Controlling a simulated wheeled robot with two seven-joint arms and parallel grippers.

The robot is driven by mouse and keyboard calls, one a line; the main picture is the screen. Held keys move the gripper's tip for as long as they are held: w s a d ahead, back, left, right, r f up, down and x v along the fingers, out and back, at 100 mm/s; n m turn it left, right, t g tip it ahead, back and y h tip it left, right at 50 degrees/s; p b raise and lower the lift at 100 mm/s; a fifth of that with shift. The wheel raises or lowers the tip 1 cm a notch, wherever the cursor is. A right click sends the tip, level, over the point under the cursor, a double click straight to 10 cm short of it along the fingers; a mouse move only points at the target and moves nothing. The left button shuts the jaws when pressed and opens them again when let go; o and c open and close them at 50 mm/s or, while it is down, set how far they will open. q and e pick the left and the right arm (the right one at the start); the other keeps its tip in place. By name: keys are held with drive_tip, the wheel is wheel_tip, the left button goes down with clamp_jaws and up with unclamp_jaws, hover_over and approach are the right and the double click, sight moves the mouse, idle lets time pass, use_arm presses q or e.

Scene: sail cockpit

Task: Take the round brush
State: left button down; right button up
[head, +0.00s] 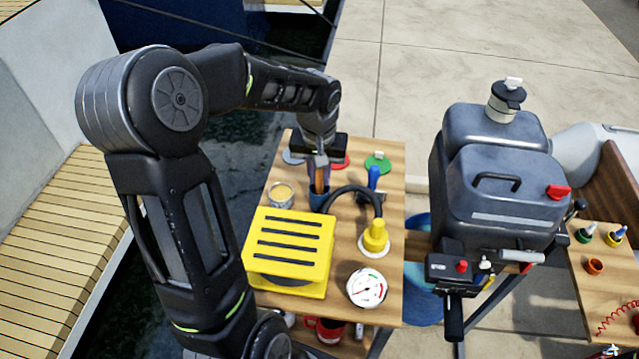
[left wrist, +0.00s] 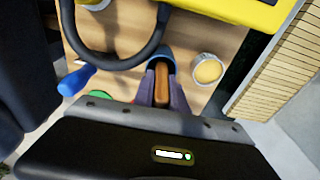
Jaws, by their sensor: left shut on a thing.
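The round brush (head: 320,181) shows as a flat brown wooden handle standing about upright at the blue cup (head: 318,199) on the wooden table. My left gripper (head: 318,172) points down from above and is shut on the handle. In the left wrist view the handle (left wrist: 161,82) sits between the two fingers, with the blue cup (left wrist: 160,59) just beyond. The lower end of the brush is hidden at the cup, so its bristles do not show. My right gripper is not in view.
A tin (head: 281,195) with tan contents stands left of the cup. A black hose (head: 352,189) arches close on the right to a yellow fitting (head: 375,237). A blue-handled tool (head: 373,177) stands behind it. A slotted yellow box (head: 290,245) and a gauge (head: 367,287) lie in front.

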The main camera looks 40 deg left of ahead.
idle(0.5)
use_arm(q)
wheel_tip(320, 180, up, 10)
drive_tip(key=shift+b, duration=0.45)
